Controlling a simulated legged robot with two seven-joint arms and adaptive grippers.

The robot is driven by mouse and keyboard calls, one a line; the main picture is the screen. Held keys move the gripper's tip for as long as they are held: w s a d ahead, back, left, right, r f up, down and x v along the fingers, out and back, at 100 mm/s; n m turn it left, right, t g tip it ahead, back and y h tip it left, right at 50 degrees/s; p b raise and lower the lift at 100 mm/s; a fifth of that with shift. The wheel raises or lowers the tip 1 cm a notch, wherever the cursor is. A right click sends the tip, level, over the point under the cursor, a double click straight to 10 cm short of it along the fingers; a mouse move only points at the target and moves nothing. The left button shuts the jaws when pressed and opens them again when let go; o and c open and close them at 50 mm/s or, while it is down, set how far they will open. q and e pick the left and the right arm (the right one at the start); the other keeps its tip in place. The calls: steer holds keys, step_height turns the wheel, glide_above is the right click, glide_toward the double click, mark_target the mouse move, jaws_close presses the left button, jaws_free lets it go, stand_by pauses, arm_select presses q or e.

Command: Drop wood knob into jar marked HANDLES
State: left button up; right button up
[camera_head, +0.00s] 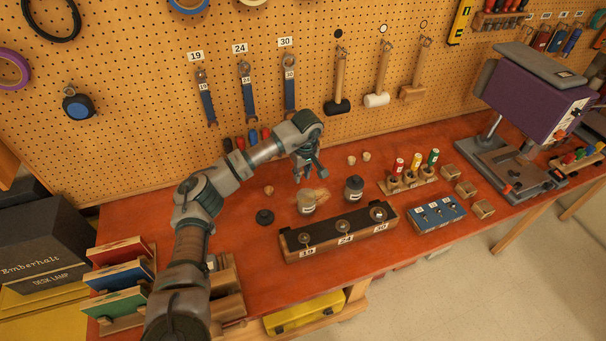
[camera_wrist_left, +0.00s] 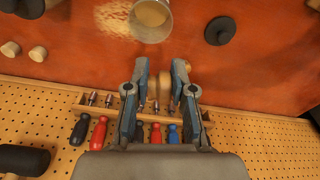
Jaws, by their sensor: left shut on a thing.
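My left gripper (camera_head: 308,174) hangs over the bench, just behind and above an open jar (camera_head: 307,204) with a pale label too small to read. In the left wrist view, the gripper (camera_wrist_left: 163,72) is shut on a small wood knob (camera_wrist_left: 165,87), mostly hidden by the fingers. The open jar (camera_wrist_left: 153,22) shows there beyond the fingertips, with something tan inside. A second, dark-topped jar (camera_head: 354,188) with a label stands to its right. My right gripper is in neither view.
Loose wood pieces (camera_head: 352,160) lie behind the dark-topped jar, and another (camera_head: 268,190) lies left of the open jar. A black round lid (camera_head: 264,217) and a socket block (camera_head: 340,239) are nearby. A screwdriver rack (camera_wrist_left: 75,103) stands against the pegboard.

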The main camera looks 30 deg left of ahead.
arm_select(q)
steer(key=f+b, duration=0.1)
steer(key=f, duration=0.1)
steer(key=d+f+b, duration=0.1)
steer(key=f+b, duration=0.1)
steer(key=shift+d+f, duration=0.15)
steer(key=shift+f, duration=0.2)
steer(key=o, duration=0.9)
steer(key=shift+a, duration=0.4)
steer(key=shift+c, duration=0.2)
step_height(320, 180, up, 12)
steer(key=d, duration=0.1)
steer(key=shift+s+f, duration=0.25)
steer(key=shift+s, duration=0.05)
steer(key=shift+d, duration=0.2)
steer(key=shift+r, duration=0.1)
